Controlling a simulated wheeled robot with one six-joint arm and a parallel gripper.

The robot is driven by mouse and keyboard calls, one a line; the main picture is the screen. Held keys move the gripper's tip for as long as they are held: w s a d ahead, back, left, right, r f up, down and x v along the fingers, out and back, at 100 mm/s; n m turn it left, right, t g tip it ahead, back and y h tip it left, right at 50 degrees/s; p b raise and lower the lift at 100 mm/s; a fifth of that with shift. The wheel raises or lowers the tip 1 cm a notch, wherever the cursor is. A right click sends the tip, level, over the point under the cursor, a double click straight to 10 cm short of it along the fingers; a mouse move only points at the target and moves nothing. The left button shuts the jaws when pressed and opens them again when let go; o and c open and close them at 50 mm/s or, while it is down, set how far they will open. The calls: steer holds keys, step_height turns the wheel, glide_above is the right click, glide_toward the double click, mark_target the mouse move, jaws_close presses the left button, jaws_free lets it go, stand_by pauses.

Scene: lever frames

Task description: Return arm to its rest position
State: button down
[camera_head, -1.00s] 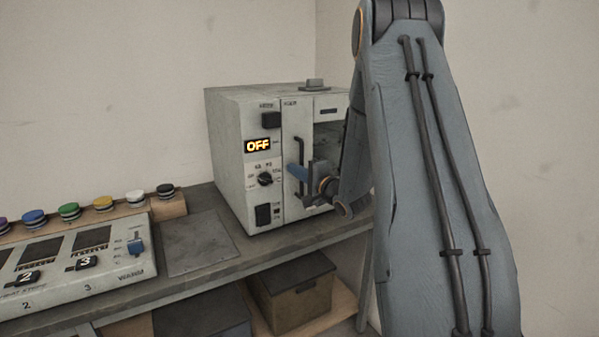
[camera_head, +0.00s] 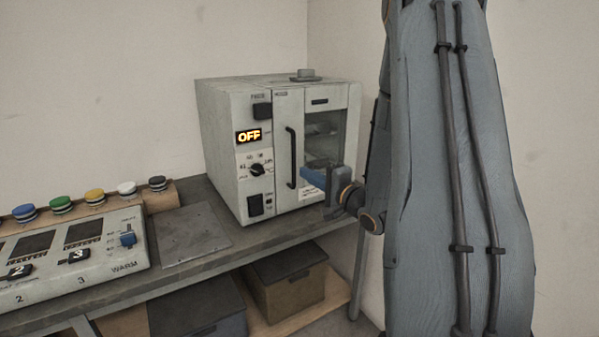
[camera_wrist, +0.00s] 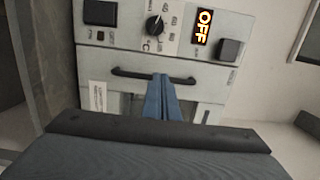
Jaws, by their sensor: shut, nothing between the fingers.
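My gripper (camera_head: 312,180) is in front of the right part of a white box-shaped appliance, right of its black door handle, in the head view. Its blue fingers (camera_wrist: 161,97) are together and empty in the wrist view, where they overlap the appliance front near the handle (camera_wrist: 155,77); I cannot tell the exact gap there. The appliance (camera_head: 222,150) stands on the bench with its door closed. Its display (camera_head: 248,136) reads OFF in orange. My grey arm covers the right side of the head view.
A control panel (camera_head: 100,258) with numbered switches and a WARM slider stands on the bench at left. Several coloured buttons (camera_head: 94,197) sit on a wooden rack behind it. A flat grey plate (camera_head: 188,235) lies between. Boxes (camera_head: 290,285) stand on the lower shelf.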

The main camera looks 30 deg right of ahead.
steer(key=s+a+f+n+g+h, duration=0.4)
steer(key=s+a+f+n+g, duration=0.1)
steer(key=a+f+n+g, duration=0.3)
steer(key=s+a+f+n+g, duration=0.1)
steer(key=s+a+n+g, duration=0.3)
steer(key=s, duration=0.6)
steer(key=s+a+f+n+g+y, duration=0.1)
steer(key=s+a+n+g, duration=0.3)
steer(key=s+a, duration=0.5)
steer(key=shift+s+f+g, duration=0.3)
steer(key=shift+s+g, duration=0.3)
steer(key=shift+s, duration=0.15)
steer(key=shift+n, duration=0.3)
